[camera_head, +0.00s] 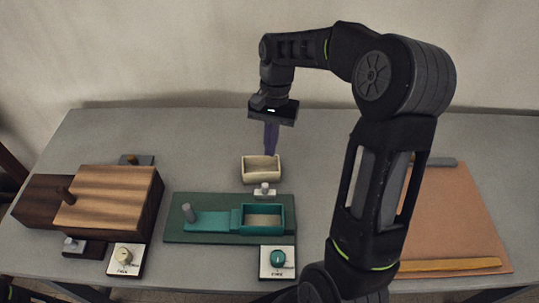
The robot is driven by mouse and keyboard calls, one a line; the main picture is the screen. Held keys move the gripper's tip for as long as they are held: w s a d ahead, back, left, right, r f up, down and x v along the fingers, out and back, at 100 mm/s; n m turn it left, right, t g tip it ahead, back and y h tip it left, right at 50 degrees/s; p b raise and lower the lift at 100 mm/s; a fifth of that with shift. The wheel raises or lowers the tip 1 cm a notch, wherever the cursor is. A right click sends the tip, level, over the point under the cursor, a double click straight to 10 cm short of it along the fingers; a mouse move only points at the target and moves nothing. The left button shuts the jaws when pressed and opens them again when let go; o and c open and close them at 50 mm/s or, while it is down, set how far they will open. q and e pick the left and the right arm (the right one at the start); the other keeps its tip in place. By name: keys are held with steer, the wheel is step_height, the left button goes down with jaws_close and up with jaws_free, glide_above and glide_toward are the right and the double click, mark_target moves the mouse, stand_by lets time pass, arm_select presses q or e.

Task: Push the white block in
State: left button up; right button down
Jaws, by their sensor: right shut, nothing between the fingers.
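A small white block (264,190) with a light knob sits at the back edge of the green board (185,232), just in front of a cream open box (248,178). Another small pale block (73,244) is at the front left of the wooden box. My right gripper (271,150) points down with its purple fingers shut and empty. Its tips are at the back of the cream box; I cannot tell whether they touch it. My left gripper is not in view.
The green board carries a teal slide and an open teal compartment (284,219). A striped wooden box (115,190) stands left. Dial panels (126,260) (277,262) lie in front. An orange mat (455,215) lies right, partly behind my right arm. The back of the table is mostly clear.

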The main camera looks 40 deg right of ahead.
arm_select(q)
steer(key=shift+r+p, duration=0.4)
steer(key=shift+p, duration=0.05)
arm_select(e)
steer(key=x, duration=0.9)
steer(key=shift+f, duration=0.1)
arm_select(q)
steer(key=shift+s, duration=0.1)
arm_select(e)
steer(key=shift+s+a, duration=0.1)
steer(key=shift+a, duration=0.05)
steer(key=s+a, duration=0.2)
steer(key=s, duration=0.1)
steer(key=shift+s+a, duration=0.3)
steer(key=shift+a, duration=0.05)
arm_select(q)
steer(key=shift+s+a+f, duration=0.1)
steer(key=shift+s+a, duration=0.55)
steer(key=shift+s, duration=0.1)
arm_select(e)
steer(key=shift+f, duration=0.1)
arm_select(q)
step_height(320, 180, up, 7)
steer(key=p, duration=0.7)
arm_select(e)
steer(key=v, duration=1)
steer(key=shift+w+d, duration=0.25)
steer(key=shift+d, duration=0.05)
